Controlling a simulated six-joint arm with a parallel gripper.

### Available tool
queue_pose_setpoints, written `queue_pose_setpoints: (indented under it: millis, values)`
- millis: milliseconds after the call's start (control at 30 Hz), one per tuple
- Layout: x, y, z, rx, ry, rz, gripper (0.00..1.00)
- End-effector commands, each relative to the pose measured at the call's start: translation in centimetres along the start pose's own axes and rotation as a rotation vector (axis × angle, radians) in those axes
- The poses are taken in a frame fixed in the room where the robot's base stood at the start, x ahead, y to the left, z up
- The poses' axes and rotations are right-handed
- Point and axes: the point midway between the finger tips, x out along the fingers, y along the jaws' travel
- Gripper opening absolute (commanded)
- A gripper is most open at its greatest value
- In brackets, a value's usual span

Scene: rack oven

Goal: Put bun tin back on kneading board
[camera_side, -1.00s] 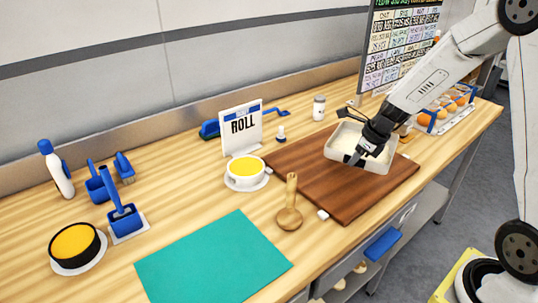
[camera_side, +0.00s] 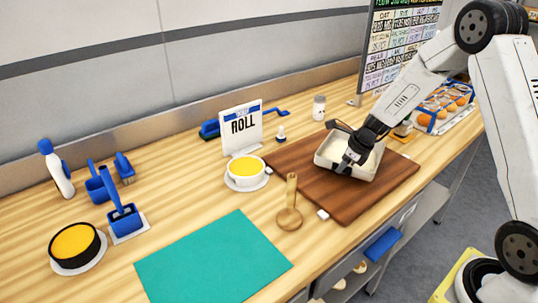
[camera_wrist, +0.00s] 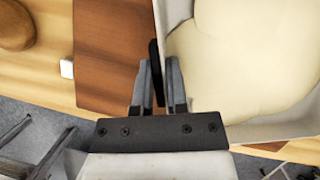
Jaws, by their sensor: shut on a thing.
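The bun tin (camera_side: 372,167) is a pale rectangular tin with cream dough in it. In the side view it is over the right part of the brown kneading board (camera_side: 345,205); I cannot tell whether it touches the board. My gripper (camera_side: 354,158) is at the tin's near left side. The tin (camera_wrist: 280,128) fills the right of that view, and the board (camera_wrist: 105,50) shows to the left.
A wooden tool (camera_side: 289,216) stands by the board's left corner, near a small white block (camera_side: 323,214). A yellow-filled bowl (camera_side: 246,170) and a ROLL sign (camera_side: 241,128) stand left. A rack of buns (camera_side: 445,107) is at the right. A teal mat (camera_side: 212,262) lies clear in front.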

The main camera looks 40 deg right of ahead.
Motion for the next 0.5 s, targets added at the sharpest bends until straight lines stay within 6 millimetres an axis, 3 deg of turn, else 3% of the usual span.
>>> queue_pose_setpoints:
  millis: [200,500]
  values:
    - [2.0,0.0,-0.9,0.001,0.001,0.0,0.0]
    - [2.2,0.0,-1.0,-0.001,0.001,-0.001,0.0]
